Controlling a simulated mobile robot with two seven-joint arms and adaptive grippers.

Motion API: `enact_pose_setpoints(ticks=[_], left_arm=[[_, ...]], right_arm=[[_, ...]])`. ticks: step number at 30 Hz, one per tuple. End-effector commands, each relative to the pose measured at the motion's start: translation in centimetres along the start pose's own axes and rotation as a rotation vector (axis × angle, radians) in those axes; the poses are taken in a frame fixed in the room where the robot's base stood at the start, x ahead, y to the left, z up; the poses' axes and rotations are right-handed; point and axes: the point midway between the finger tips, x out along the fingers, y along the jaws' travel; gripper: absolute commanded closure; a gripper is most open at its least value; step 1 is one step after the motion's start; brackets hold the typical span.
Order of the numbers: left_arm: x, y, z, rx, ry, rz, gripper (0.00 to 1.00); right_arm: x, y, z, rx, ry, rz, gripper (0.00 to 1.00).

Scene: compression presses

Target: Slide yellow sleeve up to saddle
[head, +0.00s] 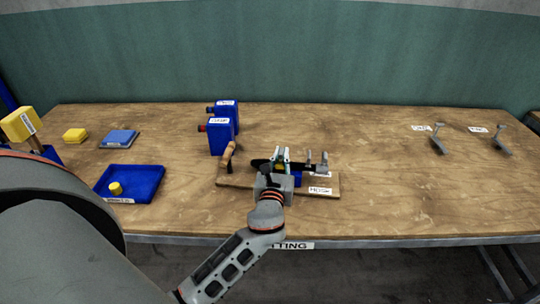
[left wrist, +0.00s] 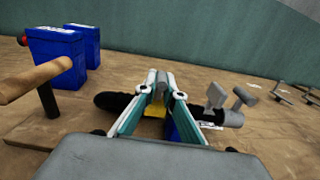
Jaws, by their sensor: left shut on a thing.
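My left gripper (head: 282,155) is over the middle of the wooden fixture board. It is shut on the yellow sleeve (left wrist: 154,111), which shows low between the fingers in the left wrist view. The sleeve is around or against a black hose (left wrist: 118,103), which lies across the board; the fingers hide most of it. A blue block (head: 297,179), possibly the saddle, is just right of the gripper and partly hidden. Grey metal fittings (left wrist: 228,108) stand at the hose's right end, right of the sleeve. I cannot tell whether sleeve and block touch. My right gripper is not in view.
A wooden-handled lever (head: 228,157) stands at the board's left end. Two blue boxes (head: 220,138) are behind it. A blue tray (head: 130,183) with a yellow piece is at left. Two grey brackets (head: 438,140) (head: 500,141) stand at right. The table's right front is clear.

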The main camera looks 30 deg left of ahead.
Motion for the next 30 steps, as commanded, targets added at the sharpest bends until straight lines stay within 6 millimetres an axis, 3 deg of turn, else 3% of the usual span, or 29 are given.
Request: enact_pose_setpoints(ticks=[3,10,11,12,13,23,30], left_arm=[[0.2,-1.1,0.0,0.0,0.001,-0.001,1.0],[0.2,-1.0,0.0,0.0,0.0,-0.001,1.0],[0.2,-1.0,0.0,0.0,0.0,-0.001,0.83],[0.2,-1.0,0.0,0.0,0.0,-0.001,0.73],[0.2,-1.0,0.0,0.0,0.0,-0.001,0.7],[0.1,-1.0,0.0,0.001,0.0,0.0,0.7],[-2.6,-1.0,-0.1,0.0,0.002,-0.002,0.7]], right_arm=[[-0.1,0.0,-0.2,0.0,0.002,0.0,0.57],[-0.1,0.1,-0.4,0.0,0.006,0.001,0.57],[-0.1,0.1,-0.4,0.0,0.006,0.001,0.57],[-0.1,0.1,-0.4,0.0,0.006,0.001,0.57],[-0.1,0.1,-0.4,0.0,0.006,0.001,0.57],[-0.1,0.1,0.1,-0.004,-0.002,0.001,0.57],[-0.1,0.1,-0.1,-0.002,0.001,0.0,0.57]])
